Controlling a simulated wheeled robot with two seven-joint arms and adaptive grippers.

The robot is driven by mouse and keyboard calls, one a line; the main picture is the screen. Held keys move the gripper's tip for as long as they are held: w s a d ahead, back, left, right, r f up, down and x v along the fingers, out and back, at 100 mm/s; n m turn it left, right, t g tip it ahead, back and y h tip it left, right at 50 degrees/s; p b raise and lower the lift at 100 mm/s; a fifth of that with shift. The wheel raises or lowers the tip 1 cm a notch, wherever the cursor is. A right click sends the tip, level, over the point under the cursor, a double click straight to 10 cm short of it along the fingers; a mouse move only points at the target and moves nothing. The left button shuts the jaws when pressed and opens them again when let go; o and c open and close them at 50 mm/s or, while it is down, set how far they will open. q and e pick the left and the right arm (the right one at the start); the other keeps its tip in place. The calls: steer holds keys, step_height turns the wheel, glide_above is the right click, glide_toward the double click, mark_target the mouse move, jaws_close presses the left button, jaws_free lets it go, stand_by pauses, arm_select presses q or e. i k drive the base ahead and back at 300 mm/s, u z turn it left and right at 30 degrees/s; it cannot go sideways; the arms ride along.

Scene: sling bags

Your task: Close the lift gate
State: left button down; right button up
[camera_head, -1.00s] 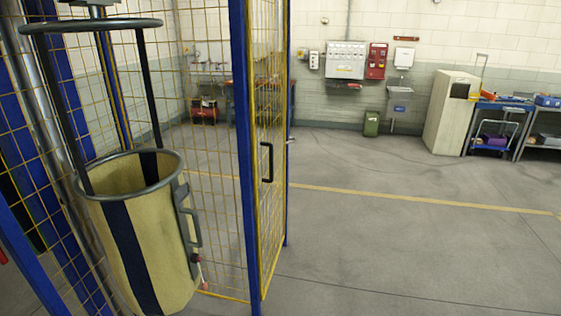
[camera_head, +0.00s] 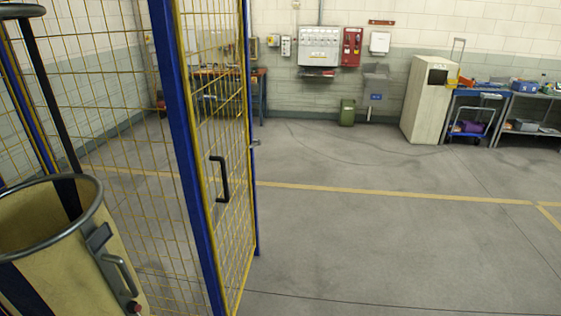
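The lift gate (camera_head: 224,130) is a yellow wire-mesh panel in a yellow frame, with a blue post (camera_head: 178,130) at its near side and a thin blue upright at its far edge. It stands swung away from me, seen at a steep angle, left of the middle. A black handle (camera_head: 222,180) sits on it, and a small metal latch (camera_head: 255,142) juts from its far edge. Neither gripper is in view, and nothing touches the gate or its handle.
A cream sling bag (camera_head: 110,262) with a metal rim hangs at the lower left, close to the mesh. Open grey floor (camera_head: 380,240) lies right of the gate. A cream cabinet (camera_head: 424,100), workbenches (camera_head: 530,118) and a green bin (camera_head: 347,112) stand along the back.

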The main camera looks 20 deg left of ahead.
mark_target(175, 7)
steer(key=i, duration=1)
steer(key=u, duration=0.25)
